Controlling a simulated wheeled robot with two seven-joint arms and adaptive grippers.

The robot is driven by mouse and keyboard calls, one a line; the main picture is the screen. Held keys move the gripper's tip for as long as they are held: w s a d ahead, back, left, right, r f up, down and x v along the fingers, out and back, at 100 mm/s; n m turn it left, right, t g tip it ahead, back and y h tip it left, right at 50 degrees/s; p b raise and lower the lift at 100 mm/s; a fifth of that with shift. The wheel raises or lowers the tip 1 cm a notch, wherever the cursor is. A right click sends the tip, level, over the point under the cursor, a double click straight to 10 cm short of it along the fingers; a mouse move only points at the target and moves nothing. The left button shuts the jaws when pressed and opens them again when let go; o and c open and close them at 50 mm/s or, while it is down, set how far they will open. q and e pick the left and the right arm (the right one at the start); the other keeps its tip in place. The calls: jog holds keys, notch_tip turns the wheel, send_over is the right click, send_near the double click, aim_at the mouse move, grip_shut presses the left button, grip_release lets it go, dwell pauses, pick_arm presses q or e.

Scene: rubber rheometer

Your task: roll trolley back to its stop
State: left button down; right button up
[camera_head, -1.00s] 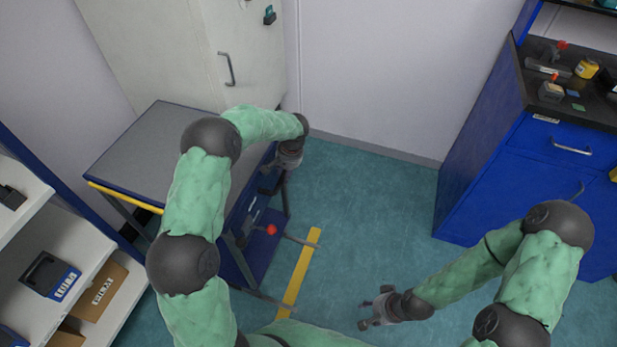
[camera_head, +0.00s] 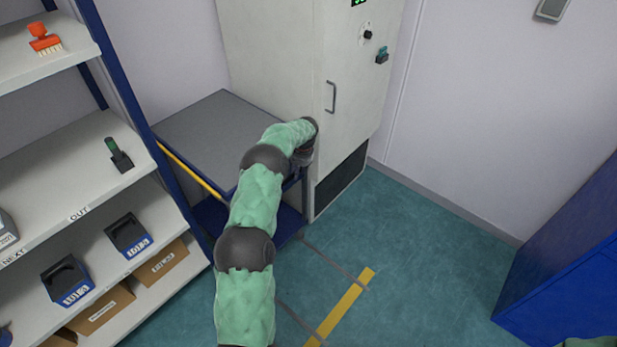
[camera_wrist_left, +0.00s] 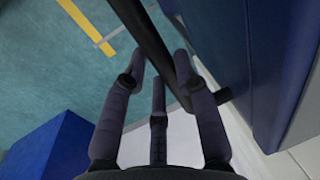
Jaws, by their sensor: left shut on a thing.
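The trolley (camera_head: 215,125) has a grey top, a blue lower shelf and a yellow edge along its near left side. It stands upright close beside the tall grey cabinet (camera_head: 285,60); I cannot tell whether they touch. My left gripper (camera_head: 303,157) is at the trolley's right side, mostly hidden by my own arm. In the left wrist view my left gripper (camera_wrist_left: 160,68) is shut around a dark bar (camera_wrist_left: 143,30), which looks like the trolley's handle. My right gripper is out of view.
A yellow floor stripe (camera_head: 345,308) lies in front of the trolley, with thin grey floor lines running between them. White shelving (camera_head: 60,180) with bins and boxes stands close at left. A blue cabinet (camera_head: 565,260) stands at right. The floor between is clear.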

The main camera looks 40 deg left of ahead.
pick_arm(q)
jog(key=shift+a, duration=0.35)
jog(key=shift+a, duration=0.1)
jog(key=c, duration=0.9)
grip_release()
jog(key=shift+a, duration=0.1)
jog(key=shift+c, duration=0.2)
notch_tip(320, 180, up, 12)
jog(key=d, duration=0.2)
jog(key=shift+d+f, duration=0.15)
jog(key=shift+d, duration=0.05)
